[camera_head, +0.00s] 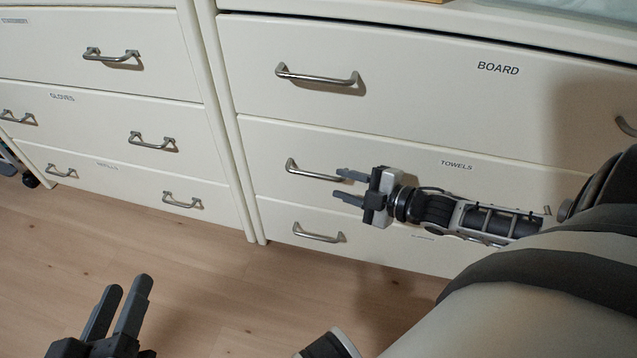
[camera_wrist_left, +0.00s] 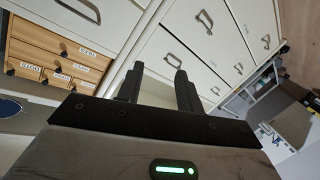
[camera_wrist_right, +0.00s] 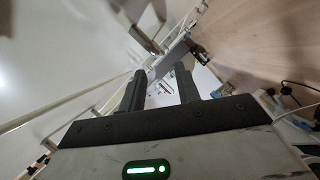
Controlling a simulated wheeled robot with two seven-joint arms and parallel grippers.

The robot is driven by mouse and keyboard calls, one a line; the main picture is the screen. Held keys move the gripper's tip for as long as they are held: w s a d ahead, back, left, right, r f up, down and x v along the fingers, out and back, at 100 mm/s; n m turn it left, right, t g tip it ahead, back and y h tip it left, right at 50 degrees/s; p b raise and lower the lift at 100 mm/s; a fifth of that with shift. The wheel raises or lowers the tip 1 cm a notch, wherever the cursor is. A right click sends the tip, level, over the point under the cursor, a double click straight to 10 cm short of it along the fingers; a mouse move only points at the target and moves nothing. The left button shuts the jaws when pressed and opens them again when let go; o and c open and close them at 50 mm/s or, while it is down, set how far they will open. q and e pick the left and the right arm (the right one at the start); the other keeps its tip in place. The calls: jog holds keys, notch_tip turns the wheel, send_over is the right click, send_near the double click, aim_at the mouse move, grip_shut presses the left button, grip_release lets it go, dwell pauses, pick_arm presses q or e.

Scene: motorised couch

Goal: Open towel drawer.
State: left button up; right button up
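The towel drawer (camera_head: 400,152), labelled TOWELS, is the middle drawer of the right white cabinet in the head view. Its front looks shut, flush with its neighbours. Its left metal handle (camera_head: 305,171) is visible; the right part of the drawer is largely behind my right arm. My right gripper (camera_head: 338,183) is in front of this drawer, fingers pointing left, by the right end of that handle. Its fingers are apart with nothing between them; whether they touch the handle I cannot tell. My left gripper (camera_head: 128,286) is open and empty over the floor at lower left.
The BOARD drawer (camera_head: 430,85) above and another drawer with a handle (camera_head: 318,233) below look shut. A second white cabinet (camera_head: 110,105) with several handled drawers stands to the left. The wooden floor (camera_head: 200,270) in front is clear.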

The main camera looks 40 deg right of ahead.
aim_at(318, 177)
jog(key=b+x, duration=0.2)
jog(key=x, duration=0.4)
jog(key=shift+f, duration=0.1)
pick_arm(q)
jog(key=shift+w+r+t+h+b, duration=0.2)
jog(key=shift+w+r+t+h, duration=0.1)
jog(key=shift+r+t, duration=0.25)
jog(key=shift+w+r+t+h+b, duration=0.15)
jog(key=shift+w+r+t+h, duration=0.2)
jog(key=shift+r, duration=0.3)
pick_arm(e)
jog(key=shift+w+a, duration=0.2)
jog(key=shift+w, duration=0.45)
pick_arm(q)
jog(key=shift+s, duration=0.1)
pick_arm(e)
grip_shut()
